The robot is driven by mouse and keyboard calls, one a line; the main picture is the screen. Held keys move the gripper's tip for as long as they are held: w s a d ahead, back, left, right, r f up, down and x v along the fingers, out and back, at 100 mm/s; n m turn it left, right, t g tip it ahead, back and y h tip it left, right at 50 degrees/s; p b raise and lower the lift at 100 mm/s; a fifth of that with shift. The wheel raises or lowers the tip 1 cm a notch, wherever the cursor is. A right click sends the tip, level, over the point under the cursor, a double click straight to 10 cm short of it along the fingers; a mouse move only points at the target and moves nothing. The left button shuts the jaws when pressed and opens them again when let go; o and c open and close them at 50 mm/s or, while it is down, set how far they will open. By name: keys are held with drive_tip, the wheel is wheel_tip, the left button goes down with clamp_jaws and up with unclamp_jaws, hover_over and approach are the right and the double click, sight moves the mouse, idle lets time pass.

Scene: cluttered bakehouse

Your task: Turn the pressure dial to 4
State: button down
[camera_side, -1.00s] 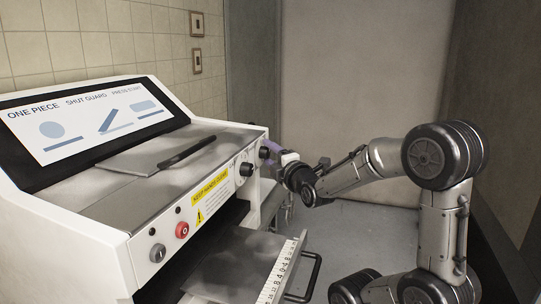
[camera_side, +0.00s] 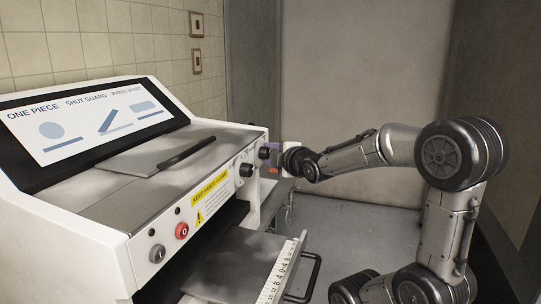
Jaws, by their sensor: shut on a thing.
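The white press (camera_side: 105,231) has two black knobs at the right end of its front panel. The nearer knob (camera_side: 246,169) sits on a pale dial face and is free of my gripper. The farther knob (camera_side: 264,153) is at the panel's far end. My gripper (camera_side: 272,153) reaches it from the right and is shut on it; the fingers are small and partly hidden in this view. I cannot read the dial numbers or the pointer, nor tell from the lettering which knob is the pressure dial.
A red button (camera_side: 182,231) and a grey button (camera_side: 157,253) sit at the panel's near end. A black guard handle (camera_side: 187,152) lies on top. A drawer-like tray with a ruler strip (camera_side: 278,276) and dark handle (camera_side: 313,278) sticks out below. Open floor lies to the right.

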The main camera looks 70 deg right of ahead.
drive_tip(key=shift+y, duration=0.4)
drive_tip(key=shift+c, duration=2.4)
unclamp_jaws()
drive_tip(key=v, duration=0.7)
drive_tip(key=shift+a, duration=0.25)
drive_tip(key=shift+s+r+m, duration=0.1)
drive_tip(key=shift+r+m, duration=0.05)
drive_tip(key=shift+m, duration=0.15)
